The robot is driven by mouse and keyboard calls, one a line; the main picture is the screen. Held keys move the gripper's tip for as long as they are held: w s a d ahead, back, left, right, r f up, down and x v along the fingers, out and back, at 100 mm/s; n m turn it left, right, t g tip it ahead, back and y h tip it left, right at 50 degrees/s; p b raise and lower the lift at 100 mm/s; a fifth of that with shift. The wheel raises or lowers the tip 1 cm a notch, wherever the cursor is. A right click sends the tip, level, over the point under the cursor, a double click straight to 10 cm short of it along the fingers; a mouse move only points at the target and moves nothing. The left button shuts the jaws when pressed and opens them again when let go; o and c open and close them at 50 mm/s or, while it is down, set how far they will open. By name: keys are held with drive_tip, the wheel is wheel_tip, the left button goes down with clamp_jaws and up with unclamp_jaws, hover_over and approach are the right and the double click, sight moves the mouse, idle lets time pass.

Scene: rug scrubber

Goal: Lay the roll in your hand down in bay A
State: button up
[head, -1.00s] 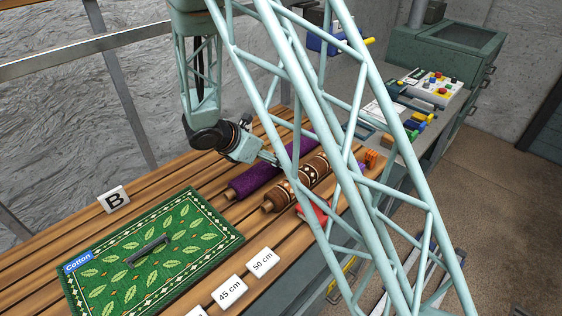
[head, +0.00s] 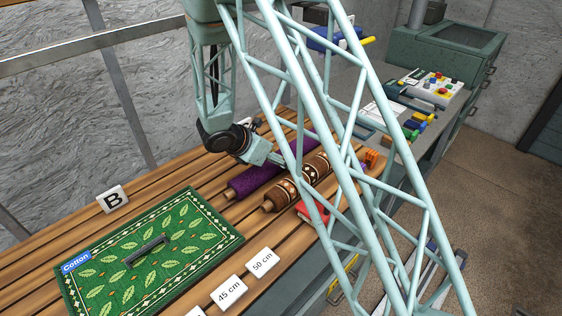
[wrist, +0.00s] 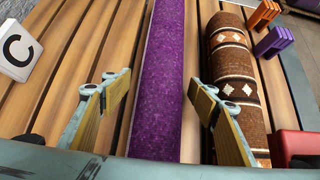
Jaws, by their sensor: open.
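My gripper (wrist: 160,105) is open and empty in the wrist view, its two fingers apart on either side of a purple roll (wrist: 160,55). The purple roll lies on the slatted bench and also shows in the head view (head: 246,183). A brown patterned roll (wrist: 228,52) lies close along its right side; it also shows in the head view (head: 282,196). My right finger overlaps the brown roll in the wrist view; contact cannot be told. No sign for bay A is visible.
A C sign (wrist: 17,52) stands left of the rolls and a B sign (head: 112,199) farther along the bench. A green leaf-patterned rug (head: 190,225) lies flat near B. A red object (head: 312,212) and orange and purple blocks (wrist: 264,15) are beside the brown roll.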

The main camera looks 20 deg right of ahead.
sight(281, 152)
drive_tip(key=shift+w+d+f, duration=0.1)
drive_tip(key=shift+d+f, duration=0.05)
drive_tip(key=shift+d, duration=0.05)
drive_tip(key=shift+c, duration=0.2)
drive_tip(key=c, duration=1.5)
drive_tip(key=shift+r+p, duration=1.05)
drive_tip(key=shift+r, duration=4)
drive_tip(key=shift+w, duration=0.1)
